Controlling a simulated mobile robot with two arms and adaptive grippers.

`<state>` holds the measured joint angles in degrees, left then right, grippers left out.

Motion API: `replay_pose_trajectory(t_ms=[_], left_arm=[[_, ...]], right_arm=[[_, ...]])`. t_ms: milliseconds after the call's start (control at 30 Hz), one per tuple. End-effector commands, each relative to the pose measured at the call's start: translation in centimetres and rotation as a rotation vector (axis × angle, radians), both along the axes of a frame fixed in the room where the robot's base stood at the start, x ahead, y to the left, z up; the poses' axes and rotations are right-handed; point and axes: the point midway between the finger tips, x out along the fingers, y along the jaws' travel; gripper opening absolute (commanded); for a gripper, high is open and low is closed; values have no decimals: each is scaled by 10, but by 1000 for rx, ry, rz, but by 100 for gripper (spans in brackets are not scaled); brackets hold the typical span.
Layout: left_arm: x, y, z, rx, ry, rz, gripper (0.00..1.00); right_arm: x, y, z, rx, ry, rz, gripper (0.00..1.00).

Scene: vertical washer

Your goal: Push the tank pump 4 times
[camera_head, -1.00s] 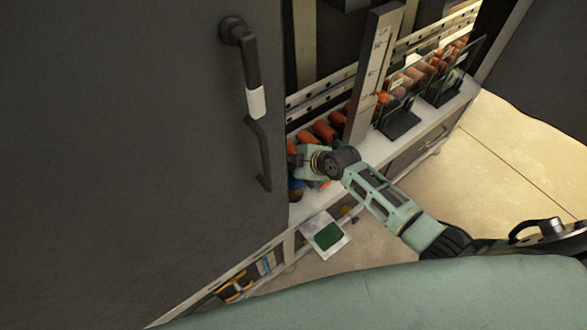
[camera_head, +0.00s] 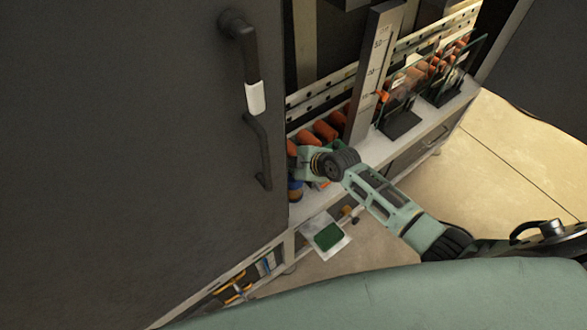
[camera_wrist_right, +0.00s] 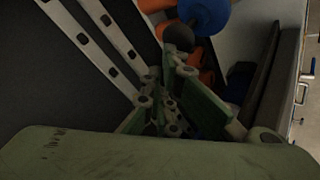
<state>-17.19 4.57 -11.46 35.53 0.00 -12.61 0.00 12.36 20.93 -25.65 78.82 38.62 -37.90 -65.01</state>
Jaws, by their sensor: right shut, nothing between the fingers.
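My right arm comes in from the right in the head view, and its gripper (camera_head: 308,164) is over the white shelf beside the dark door's edge. Its fingertips are partly hidden there. In the right wrist view the green fingers (camera_wrist_right: 172,95) are shut and empty. Just beyond them is a dark ball-shaped knob (camera_wrist_right: 179,37) with a blue round part (camera_wrist_right: 205,13) beside it. A blue and brown item (camera_head: 295,190) shows below the gripper in the head view. I cannot tell for sure which part is the tank pump. My left gripper is not in view.
A large dark door (camera_head: 130,150) with a black handle (camera_head: 252,95) fills the left. A plate with a green patch (camera_head: 327,235) is below. The floor (camera_head: 490,185) at right is clear.

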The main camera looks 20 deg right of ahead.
Motion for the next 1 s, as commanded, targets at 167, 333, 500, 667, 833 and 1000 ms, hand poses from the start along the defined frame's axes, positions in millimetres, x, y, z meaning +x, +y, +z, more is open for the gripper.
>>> replay_pose_trajectory(t_ms=[167,333,500,667,833,1000], left_arm=[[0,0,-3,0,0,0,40],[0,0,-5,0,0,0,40],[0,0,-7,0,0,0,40],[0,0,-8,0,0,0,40],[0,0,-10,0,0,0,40],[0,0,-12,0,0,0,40]], right_arm=[[0,0,-3,0,0,0,0],[0,0,-5,-1,0,-1,0],[0,0,-7,-1,1,0,0],[0,0,-9,-1,1,0,0],[0,0,-12,-2,2,-1,0],[-1,-1,-14,-1,2,0,0]])
